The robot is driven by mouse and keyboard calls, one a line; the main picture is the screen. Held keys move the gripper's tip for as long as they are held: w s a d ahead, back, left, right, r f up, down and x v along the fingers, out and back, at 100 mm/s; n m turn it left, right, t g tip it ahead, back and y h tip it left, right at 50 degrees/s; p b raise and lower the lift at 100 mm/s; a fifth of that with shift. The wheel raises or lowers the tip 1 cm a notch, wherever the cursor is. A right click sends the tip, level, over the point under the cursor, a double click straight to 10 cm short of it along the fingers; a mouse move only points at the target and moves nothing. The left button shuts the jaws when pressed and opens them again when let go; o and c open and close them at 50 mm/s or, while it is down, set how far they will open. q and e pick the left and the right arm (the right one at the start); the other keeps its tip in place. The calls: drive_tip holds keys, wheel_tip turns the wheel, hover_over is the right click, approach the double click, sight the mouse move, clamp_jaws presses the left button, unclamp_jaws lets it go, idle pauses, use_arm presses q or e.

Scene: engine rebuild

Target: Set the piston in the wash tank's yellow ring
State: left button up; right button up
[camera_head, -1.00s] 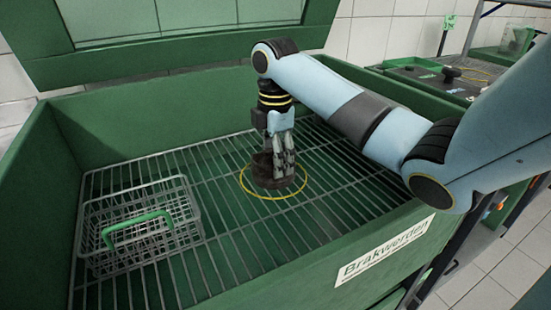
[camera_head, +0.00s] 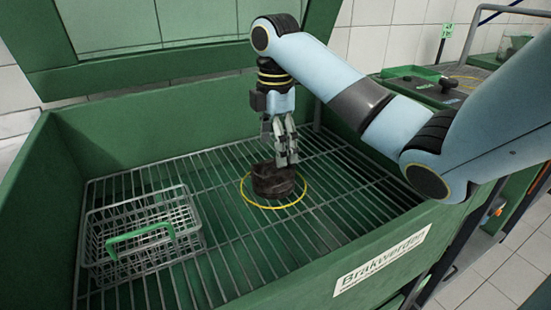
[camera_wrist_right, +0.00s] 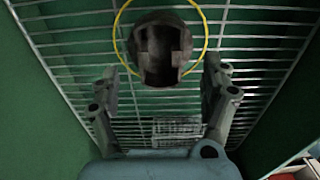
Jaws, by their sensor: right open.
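The dark brown piston (camera_head: 272,181) stands on the wire grate inside the yellow ring (camera_head: 262,206) of the green wash tank (camera_head: 100,131). In the right wrist view the piston (camera_wrist_right: 161,50) also lies within the yellow ring (camera_wrist_right: 122,62), with its hollow side facing the camera. My right gripper (camera_head: 287,161) is open and empty, just above the piston and pointing down. In the right wrist view its fingers (camera_wrist_right: 162,83) are spread apart and do not touch the piston. My left gripper is not in view.
A wire basket (camera_head: 190,222) with a green handle (camera_head: 139,235) stands on the grate at the left. The tank's walls surround the grate. A green bench with small parts (camera_head: 430,90) stands at the back right. Bare grate lies around the ring.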

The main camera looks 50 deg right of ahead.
drive_tip(key=shift+r+p, duration=2.1)
drive_tip(key=shift+r, duration=0.85)
drive_tip(key=shift+r, duration=0.1)
